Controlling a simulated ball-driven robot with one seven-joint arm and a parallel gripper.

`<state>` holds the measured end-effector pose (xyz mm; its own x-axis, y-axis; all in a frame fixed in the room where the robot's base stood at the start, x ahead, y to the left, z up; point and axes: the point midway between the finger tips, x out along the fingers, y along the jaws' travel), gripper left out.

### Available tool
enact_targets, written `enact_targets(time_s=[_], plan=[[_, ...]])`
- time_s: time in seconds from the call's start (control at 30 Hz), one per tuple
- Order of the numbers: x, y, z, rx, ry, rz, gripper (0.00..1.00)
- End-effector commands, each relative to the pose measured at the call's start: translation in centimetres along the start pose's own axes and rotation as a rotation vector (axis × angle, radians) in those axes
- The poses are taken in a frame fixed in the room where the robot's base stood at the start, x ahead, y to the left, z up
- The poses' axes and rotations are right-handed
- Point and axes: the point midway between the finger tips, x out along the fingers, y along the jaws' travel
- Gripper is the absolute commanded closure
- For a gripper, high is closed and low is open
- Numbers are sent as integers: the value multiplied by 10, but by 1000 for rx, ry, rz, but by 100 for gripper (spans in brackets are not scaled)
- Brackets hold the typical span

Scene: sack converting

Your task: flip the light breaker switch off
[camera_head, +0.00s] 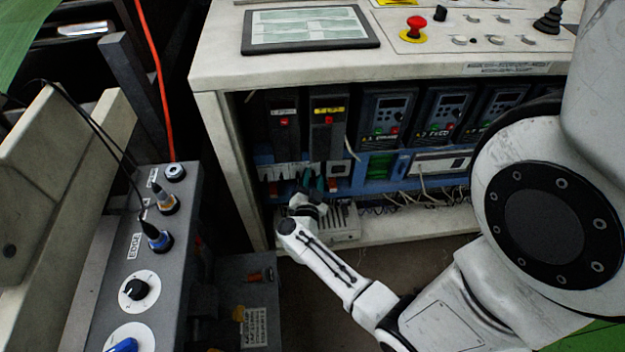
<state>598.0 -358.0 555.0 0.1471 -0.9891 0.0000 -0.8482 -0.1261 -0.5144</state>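Two tall black breaker units stand side by side in the open cabinet. The left breaker (285,118) has a whitish label and a red part; the right breaker (327,122) has a yellow label and a red part. The labels are too small to read, so I cannot tell which is the light breaker, or the switch positions. My gripper (312,188) is in front of the cabinet's lower part, below the breakers. It looks apart from both red parts. Its fingers are small and dark against the wiring, and their opening is unclear.
Several drive units (386,116) stand right of the breakers. Above is the cabinet top (400,66), with a red emergency button (416,24) and a tablet-like panel (310,28). A grey control box (110,255) with knobs stands at the left, near the cabinet's left post (232,170).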

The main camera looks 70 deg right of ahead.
Motion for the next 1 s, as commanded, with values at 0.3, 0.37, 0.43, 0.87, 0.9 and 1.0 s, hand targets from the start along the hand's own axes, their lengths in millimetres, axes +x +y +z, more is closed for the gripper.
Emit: enact_targets(time_s=[0.3,0.37,0.43,0.87,0.9,1.0], plan=[[1,0,0,0,0,0,68],[1,0,0,0,0,0,74],[1,0,0,0,0,0,80],[0,0,0,0,0,0,100],[0,0,0,1,1,0,100],[0,1,1,2,5,-3,100]])
